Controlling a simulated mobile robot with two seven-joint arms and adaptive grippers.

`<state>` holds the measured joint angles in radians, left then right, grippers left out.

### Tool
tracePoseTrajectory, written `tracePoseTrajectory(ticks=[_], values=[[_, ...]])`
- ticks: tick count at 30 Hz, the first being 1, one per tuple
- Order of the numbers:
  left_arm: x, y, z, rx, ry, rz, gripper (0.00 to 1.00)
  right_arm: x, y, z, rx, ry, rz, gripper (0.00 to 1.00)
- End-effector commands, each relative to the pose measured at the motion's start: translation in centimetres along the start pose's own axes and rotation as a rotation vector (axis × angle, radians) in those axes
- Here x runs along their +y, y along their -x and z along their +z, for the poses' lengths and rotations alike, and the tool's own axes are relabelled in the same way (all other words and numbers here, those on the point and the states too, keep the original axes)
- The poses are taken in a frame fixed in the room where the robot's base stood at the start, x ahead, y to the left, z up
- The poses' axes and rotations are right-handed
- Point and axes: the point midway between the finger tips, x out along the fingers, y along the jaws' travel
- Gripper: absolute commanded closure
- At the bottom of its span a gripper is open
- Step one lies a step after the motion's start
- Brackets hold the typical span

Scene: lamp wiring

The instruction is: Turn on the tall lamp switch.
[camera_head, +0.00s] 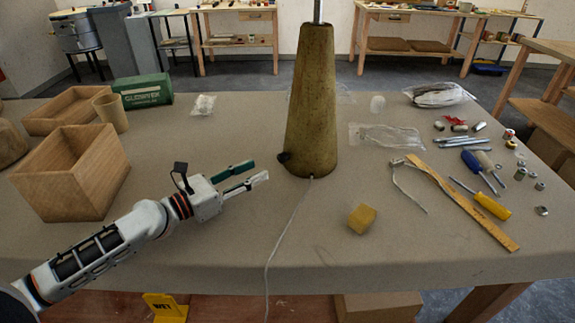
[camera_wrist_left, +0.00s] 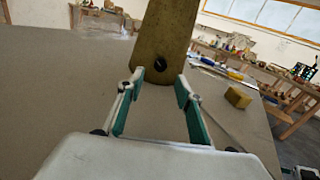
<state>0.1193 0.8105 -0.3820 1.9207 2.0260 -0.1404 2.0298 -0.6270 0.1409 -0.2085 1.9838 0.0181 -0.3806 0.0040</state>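The tall lamp's tapered brass-brown base (camera_head: 312,105) stands upright in the middle of the table. A small dark switch knob (camera_head: 284,157) sits low on its left side, and a pale cord (camera_head: 283,228) runs from the base over the table's front edge. My left gripper (camera_head: 262,172) is open and empty, a little left of the knob and apart from it. In the left wrist view the lamp base (camera_wrist_left: 168,35) and the dark knob (camera_wrist_left: 160,64) lie ahead, beyond and between the open fingers (camera_wrist_left: 160,88). My right gripper is not in view.
A wooden box (camera_head: 72,180), a cup (camera_head: 110,113) and a green carton (camera_head: 143,91) stand on the left. A yellow cube (camera_head: 362,218) lies right of the cord. A ruler (camera_head: 465,205), screwdrivers (camera_head: 493,206) and small hardware lie on the right. The table's front middle is mostly clear.

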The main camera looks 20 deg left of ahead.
Motion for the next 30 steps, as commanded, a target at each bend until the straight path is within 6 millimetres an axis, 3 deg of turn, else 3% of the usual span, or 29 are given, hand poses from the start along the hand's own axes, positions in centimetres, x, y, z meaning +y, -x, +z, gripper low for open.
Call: tracePoseTrajectory(ticks=[5,18,30], values=[[0.1,-1.1,0.2,-0.003,-0.001,0.001,0.65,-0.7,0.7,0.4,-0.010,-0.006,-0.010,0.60],[0.0,-7.0,0.1,-0.002,-0.001,0.000,0.65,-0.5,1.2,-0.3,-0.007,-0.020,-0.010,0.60],[0.0,-7.8,-0.1,0.000,-0.002,-0.001,0.65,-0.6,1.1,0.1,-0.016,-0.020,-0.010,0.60]])
